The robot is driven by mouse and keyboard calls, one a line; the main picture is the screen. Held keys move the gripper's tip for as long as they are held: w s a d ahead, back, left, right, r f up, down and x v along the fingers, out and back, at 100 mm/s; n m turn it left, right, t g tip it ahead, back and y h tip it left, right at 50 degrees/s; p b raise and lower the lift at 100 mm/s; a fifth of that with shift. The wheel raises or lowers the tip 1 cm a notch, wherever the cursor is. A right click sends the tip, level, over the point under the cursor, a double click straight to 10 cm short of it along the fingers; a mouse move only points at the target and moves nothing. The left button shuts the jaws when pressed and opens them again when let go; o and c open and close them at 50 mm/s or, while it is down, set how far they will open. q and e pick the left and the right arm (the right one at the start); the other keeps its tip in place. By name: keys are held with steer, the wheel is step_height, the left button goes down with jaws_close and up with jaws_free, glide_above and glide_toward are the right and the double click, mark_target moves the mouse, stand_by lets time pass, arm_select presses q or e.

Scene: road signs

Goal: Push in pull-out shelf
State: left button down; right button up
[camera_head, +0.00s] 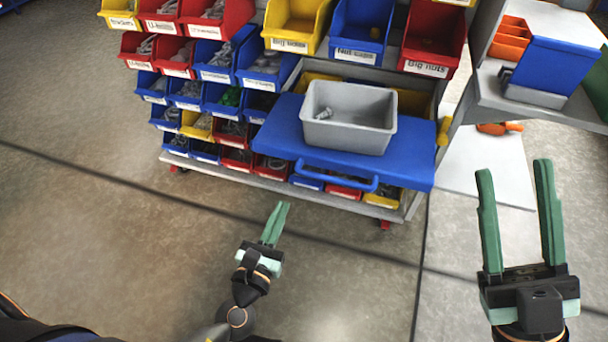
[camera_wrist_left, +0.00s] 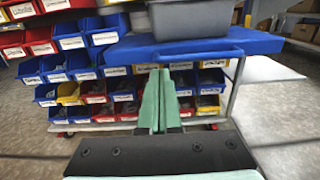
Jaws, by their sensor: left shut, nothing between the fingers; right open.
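The pull-out shelf (camera_head: 281,139) is a blue board with a blue bar handle (camera_head: 337,176) along its front edge. It sticks out from the bin rack. A grey bin (camera_head: 347,139) with a small item inside stands on it. In the left wrist view, the shelf (camera_wrist_left: 120,52) and its handle (camera_wrist_left: 200,55) lie beyond the fingers. My left gripper (camera_head: 282,208) is shut and empty, in front of and below the shelf, apart from it in the head view. My right gripper (camera_head: 514,172) is open and empty, to the right of the shelf.
The rack holds several labelled red, blue and yellow bins (camera_head: 215,61) left of and below the shelf. A grey side table (camera_head: 490,85) with a blue box (camera_head: 553,68) stands at the right. The concrete floor (camera_head: 110,240) in front is clear.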

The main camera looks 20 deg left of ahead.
mark_target(305, 155)
arm_select(q)
steer(key=w, duration=1.3)
steer(key=shift+d, duration=0.25)
steer(key=shift+w, duration=0.4)
arm_select(e)
steer(key=shift+w+f, duration=0.1)
